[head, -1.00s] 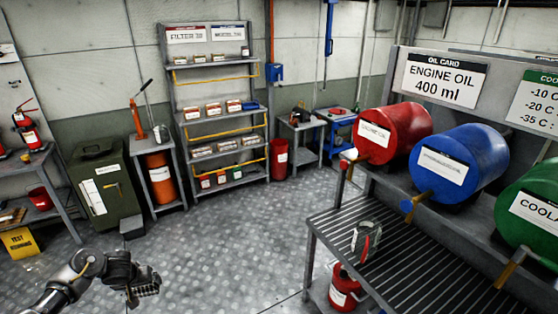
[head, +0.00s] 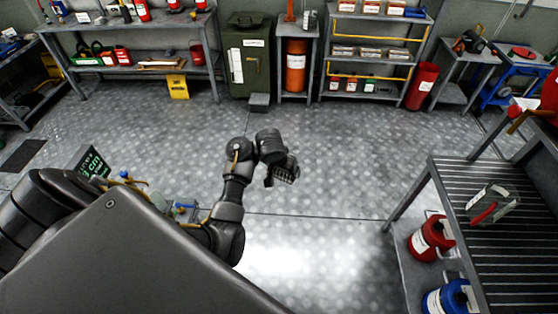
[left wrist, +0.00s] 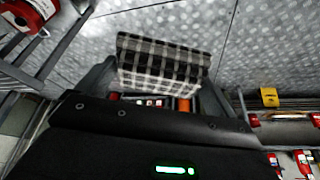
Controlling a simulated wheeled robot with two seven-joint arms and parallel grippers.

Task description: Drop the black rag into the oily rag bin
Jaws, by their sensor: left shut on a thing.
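My left gripper (head: 274,176) is over open floor near the middle of the head view. It is shut on a black-and-white checked rag (head: 286,173), small and partly hidden there. In the left wrist view the rag (left wrist: 160,62) stands out flat between the fingers. A dark green lidded bin (head: 250,60) with a pale label and a pedal-like block at its foot stands at the back. A red cylindrical bin (head: 421,86) with a white label stands farther right. Their labels are too small to read, so I cannot tell which is the oily rag bin. My right gripper is out of view.
An orange cylinder (head: 296,65) stands under a small table right of the green bin. A shelf rack (head: 375,60) is beside it. A yellow sign (head: 178,86) stands at the left bench. A slatted bench (head: 500,240) is at the right. The floor between (head: 330,140) is clear.

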